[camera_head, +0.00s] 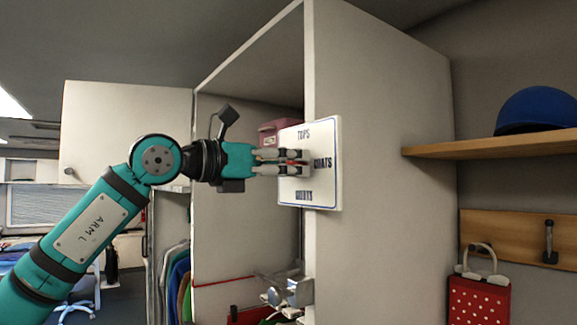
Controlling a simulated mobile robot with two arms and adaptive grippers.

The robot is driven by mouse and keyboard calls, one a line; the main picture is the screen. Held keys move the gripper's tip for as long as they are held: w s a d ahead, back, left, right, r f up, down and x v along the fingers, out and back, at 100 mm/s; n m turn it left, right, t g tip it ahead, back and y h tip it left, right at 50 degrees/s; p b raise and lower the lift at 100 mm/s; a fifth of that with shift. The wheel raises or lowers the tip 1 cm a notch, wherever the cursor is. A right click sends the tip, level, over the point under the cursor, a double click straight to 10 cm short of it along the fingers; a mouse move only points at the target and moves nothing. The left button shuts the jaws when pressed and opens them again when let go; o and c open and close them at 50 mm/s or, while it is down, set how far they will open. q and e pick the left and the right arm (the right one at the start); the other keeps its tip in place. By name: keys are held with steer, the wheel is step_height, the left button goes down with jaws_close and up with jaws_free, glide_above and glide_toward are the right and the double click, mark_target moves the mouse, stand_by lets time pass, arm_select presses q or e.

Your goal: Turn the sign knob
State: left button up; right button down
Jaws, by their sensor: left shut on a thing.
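The white sign (326,188) is fixed at the front edge of a tall cabinet, with the words TOPS at its top, COATS at its right and a partly hidden word at its bottom. My left gripper (304,162) reaches in from the left in front of the sign's middle. Its fingers are shut on the sign knob (295,162), of which only a small red part shows between them. The rest of the knob is hidden by the fingers. My right gripper is not in view.
The cabinet panel (385,150) stands right behind the sign. A wooden shelf (490,145) with a blue cap (538,108) and a red dotted bag (479,300) are at the right. Clothes (179,285) hang at lower left of the cabinet.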

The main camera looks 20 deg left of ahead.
arm_select(q)
steer(key=m, duration=0.7)
steer(key=shift+r+m, duration=0.1)
steer(key=shift+m, duration=0.3)
steer(key=m+p, duration=0.1)
steer(key=m, duration=0.3)
steer(key=shift+y, duration=0.4)
steer(key=m, duration=0.4)
steer(key=shift+m+p, duration=0.3)
steer(key=shift+p, duration=0.05)
steer(key=m, duration=0.4)
steer(key=shift+y+p, duration=0.3)
steer(key=m, duration=0.4)
steer(key=shift+m+t, duration=0.3)
steer(key=shift+d+f+m+p, duration=0.1)
steer(key=shift+m+p, duration=0.3)
steer(key=shift+m, duration=1.6)
steer(key=shift+d+f+m+p, duration=0.1)
steer(key=shift+m+p, duration=0.25)
steer(key=shift+m, duration=1.65)
